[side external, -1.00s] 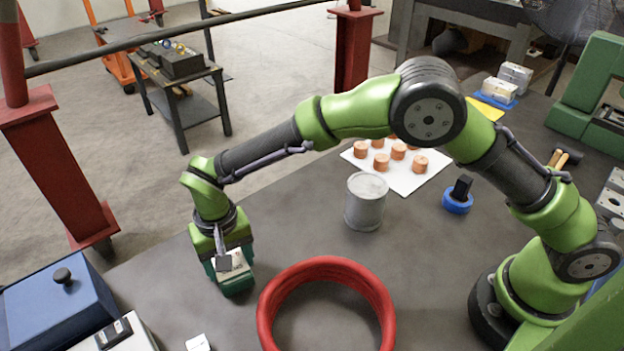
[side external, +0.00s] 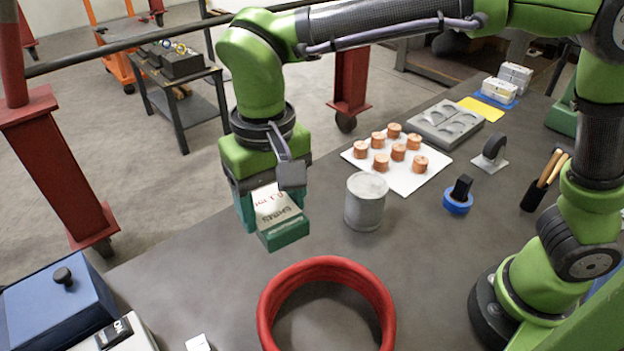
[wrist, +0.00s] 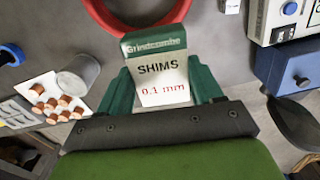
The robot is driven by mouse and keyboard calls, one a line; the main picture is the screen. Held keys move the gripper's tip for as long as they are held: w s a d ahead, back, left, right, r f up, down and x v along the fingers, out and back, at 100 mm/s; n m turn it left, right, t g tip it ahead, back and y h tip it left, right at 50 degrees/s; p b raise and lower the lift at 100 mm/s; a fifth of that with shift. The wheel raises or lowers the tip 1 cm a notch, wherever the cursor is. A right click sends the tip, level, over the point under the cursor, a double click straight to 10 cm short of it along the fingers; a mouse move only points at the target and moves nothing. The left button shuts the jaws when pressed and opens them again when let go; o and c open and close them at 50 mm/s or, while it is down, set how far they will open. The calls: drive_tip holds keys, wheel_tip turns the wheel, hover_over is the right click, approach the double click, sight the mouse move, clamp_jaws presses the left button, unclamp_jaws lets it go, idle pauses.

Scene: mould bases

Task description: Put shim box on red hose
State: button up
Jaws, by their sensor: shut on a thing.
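The shim box (side external: 280,216) is white and green with "SHIMS" printed on it. My gripper (side external: 268,212) is shut on it and holds it in the air, above the table and behind the red hose. In the wrist view the shim box (wrist: 158,75) sits between the two green fingers of my gripper (wrist: 160,88), its "0.1 mm" label readable. The red hose (side external: 275,287) is a coiled ring lying on the table at the front, cut off by the lower edge. It also shows at the top of the wrist view (wrist: 100,14), apart from the box.
A grey metal cylinder (side external: 366,203) stands right of the box, close by. Several copper pieces lie on a white sheet (side external: 408,184). A blue box with a black knob (side external: 60,308) is at the lower left. Table between is clear.

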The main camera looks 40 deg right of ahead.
drive_tip(key=s+d+f+n, duration=0.1)
drive_tip(key=s+d+f, duration=0.3)
drive_tip(key=s+d, duration=0.35)
drive_tip(key=s+d+f, duration=0.3)
drive_tip(key=s+d, duration=0.3)
drive_tip(key=s, duration=0.3)
hover_over(315, 296)
drive_tip(key=shift+f, duration=2.5)
drive_tip(key=shift+f, duration=0.15)
drive_tip(key=o, duration=1.2)
